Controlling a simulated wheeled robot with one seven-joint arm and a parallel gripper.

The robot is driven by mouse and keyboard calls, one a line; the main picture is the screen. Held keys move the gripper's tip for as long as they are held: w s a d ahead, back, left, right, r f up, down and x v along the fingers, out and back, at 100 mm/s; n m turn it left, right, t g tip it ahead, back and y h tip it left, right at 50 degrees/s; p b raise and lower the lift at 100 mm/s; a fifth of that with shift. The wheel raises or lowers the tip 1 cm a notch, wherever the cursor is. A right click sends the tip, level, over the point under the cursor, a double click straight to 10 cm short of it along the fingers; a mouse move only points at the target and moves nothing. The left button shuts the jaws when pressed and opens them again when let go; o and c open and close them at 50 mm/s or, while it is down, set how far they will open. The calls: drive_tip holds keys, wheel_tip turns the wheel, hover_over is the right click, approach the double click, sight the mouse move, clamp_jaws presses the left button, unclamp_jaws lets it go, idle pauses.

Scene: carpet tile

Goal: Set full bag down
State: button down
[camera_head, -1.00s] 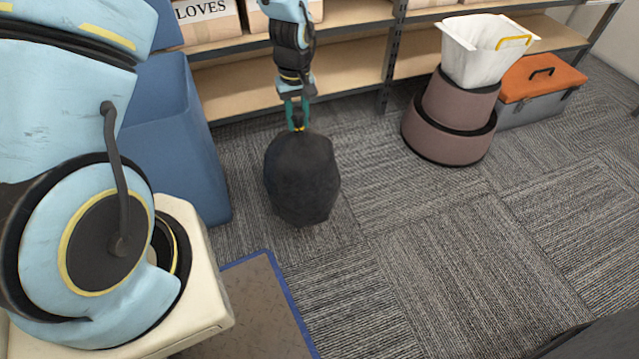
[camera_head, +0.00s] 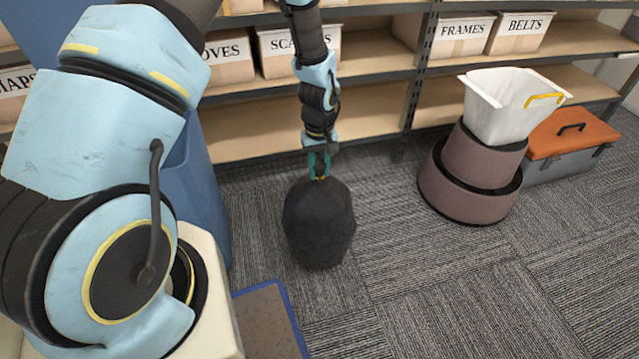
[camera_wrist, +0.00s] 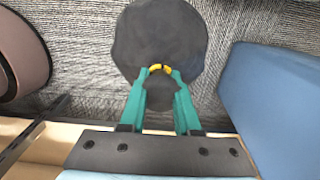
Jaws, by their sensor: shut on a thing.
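A full black bag (camera_head: 319,228) hangs upright below my gripper (camera_head: 319,172) in the head view, in front of the shelving. My gripper is shut on the bag's gathered top, near a yellow tie. In the wrist view, the teal fingers of my gripper (camera_wrist: 162,92) close on the neck by the yellow tie (camera_wrist: 161,68), with the bag (camera_wrist: 160,35) spreading out beyond them. The bag's base is close to the carpet; I cannot tell whether it touches.
A tall blue bin (camera_head: 192,185) stands left of the bag. A blue-edged mat (camera_head: 270,315) lies in front. A round brown stepped base (camera_head: 468,188) carries a white bin (camera_head: 500,105), beside an orange-lidded toolbox (camera_head: 570,140). Shelving (camera_head: 370,118) runs behind. Carpet is free right of the bag.

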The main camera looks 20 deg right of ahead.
sight(319, 180)
drive_tip(key=shift+f+b, duration=0.3)
drive_tip(key=shift+f, duration=1.55)
drive_tip(key=shift+f, duration=0.15)
drive_tip(key=c, duration=0.6)
unclamp_jaws()
wheel_tip(319, 180, up, 12)
drive_tip(key=shift+r+p, duration=0.15)
drive_tip(key=shift+p, duration=0.9)
